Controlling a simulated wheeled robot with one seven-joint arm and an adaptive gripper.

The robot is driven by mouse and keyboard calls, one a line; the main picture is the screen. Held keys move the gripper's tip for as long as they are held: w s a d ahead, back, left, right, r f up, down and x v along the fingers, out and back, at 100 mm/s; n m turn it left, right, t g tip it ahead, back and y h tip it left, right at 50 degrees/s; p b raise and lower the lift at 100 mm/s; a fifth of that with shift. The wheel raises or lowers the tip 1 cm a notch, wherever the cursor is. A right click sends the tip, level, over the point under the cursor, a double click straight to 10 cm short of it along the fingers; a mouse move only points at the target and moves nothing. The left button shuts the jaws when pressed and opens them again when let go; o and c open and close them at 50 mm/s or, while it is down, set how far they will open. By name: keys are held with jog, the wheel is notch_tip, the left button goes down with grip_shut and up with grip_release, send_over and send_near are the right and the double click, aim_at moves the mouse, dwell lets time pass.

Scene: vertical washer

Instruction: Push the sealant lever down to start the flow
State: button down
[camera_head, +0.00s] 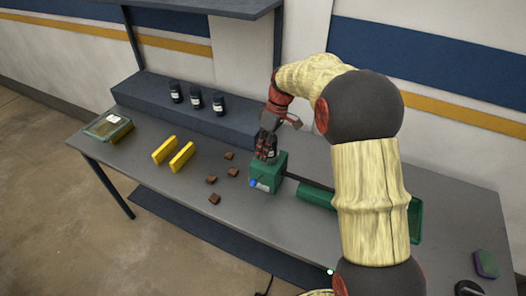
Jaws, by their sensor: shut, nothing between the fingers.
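A green box-shaped device (268,172) with a blue knob on its front left stands on the grey workbench. I take it to be the sealant dispenser. A dark bar runs from it to the right. My gripper (265,153) is shut and empty, pointing down at the top of the green device. From this view I cannot tell whether it touches the device. The lever cannot be made out; my gripper covers the top of the device.
Several brown blocks (211,180) lie left of the device. Two yellow blocks (181,157) and a glass-topped box (108,127) are farther left. Dark jars (196,98) stand on a raised shelf (150,88) behind. A green tray (317,195) lies to the right, partly behind my arm.

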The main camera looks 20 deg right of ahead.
aim_at(253, 182)
jog(key=x, duration=1)
jog(key=shift+f, duration=0.1)
jog(key=shift+s+a+f+t+b, duration=0.2)
jog(key=shift+a+t+b, duration=0.1)
jog(key=shift+b, duration=0.15)
jog(key=shift+f+h, duration=0.1)
jog(key=shift+h, duration=0.3)
jog(key=shift+s+f+b, duration=0.1)
jog(key=shift+b, duration=0.3)
jog(key=shift+s+a+f+n+t+h+b, duration=0.1)
jog(key=shift+s+a+f+t+h+b, duration=0.45)
jog(key=shift+b, duration=1.3)
jog(key=shift+s+a+f+n+t+h+b, duration=0.15)
jog(key=shift+f+t+h+b, duration=0.7)
jog(key=shift+b, duration=0.95)
jog(key=shift+s+a+f+n+t+h+b, duration=0.1)
jog(key=shift+s+a+f+t+h+b, duration=0.35)
jog(key=shift+t+h+b, duration=1)
jog(key=shift+g+y+b, duration=0.35)
jog(key=shift+y, duration=0.2)
